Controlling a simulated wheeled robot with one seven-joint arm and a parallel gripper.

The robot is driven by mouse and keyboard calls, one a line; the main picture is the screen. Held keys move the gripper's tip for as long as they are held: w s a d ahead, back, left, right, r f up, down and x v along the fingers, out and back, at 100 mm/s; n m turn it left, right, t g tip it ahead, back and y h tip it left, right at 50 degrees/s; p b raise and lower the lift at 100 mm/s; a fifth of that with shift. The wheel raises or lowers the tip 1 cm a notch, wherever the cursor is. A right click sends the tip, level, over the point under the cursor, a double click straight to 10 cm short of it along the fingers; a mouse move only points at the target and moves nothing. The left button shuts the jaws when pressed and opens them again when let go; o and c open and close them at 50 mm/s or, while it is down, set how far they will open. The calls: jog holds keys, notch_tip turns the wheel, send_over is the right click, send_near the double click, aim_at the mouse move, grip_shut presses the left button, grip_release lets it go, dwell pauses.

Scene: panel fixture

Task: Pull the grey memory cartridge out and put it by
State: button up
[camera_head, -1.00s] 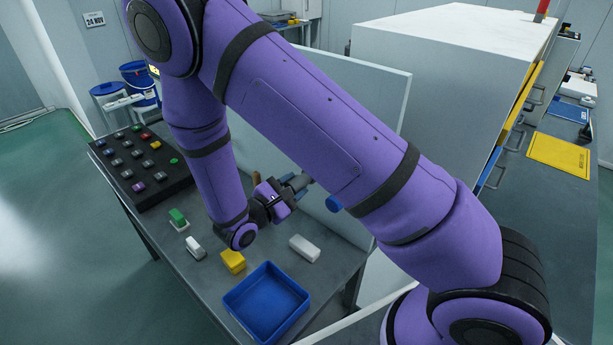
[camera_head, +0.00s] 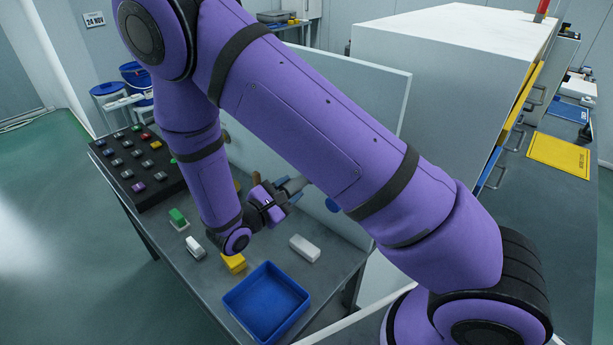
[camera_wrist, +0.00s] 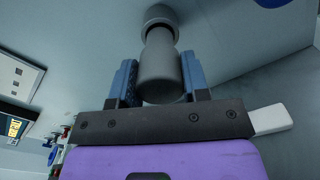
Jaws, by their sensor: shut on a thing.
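The grey memory cartridge (camera_wrist: 158,78) is a smooth cylinder between the two blue fingers of my gripper (camera_wrist: 159,62) in the wrist view. The fingers are shut on it from both sides. Its far end lines up with a wider round grey collar (camera_wrist: 162,15) on the panel; I cannot tell how much of it sits inside. In the head view my gripper (camera_head: 291,187) is close to the upright panel (camera_head: 368,105), above the table. The cartridge is hard to make out there, and my arm hides part of the panel.
On the table stand a blue tray (camera_head: 266,303), a white block (camera_head: 304,248), a yellow block (camera_head: 233,262), a small white piece (camera_head: 195,247) and a green piece (camera_head: 178,217). A black button board (camera_head: 140,168) is at the left. A blue knob (camera_head: 333,205) is on the panel.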

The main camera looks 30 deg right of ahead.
jog(key=shift+s+a, duration=0.25)
jog(key=shift+a, duration=0.35)
dwell(0.5)
jog(key=v, duration=0.4)
jog(key=shift+s+a, duration=0.15)
jog(key=shift+a, duration=0.15)
dwell(0.4)
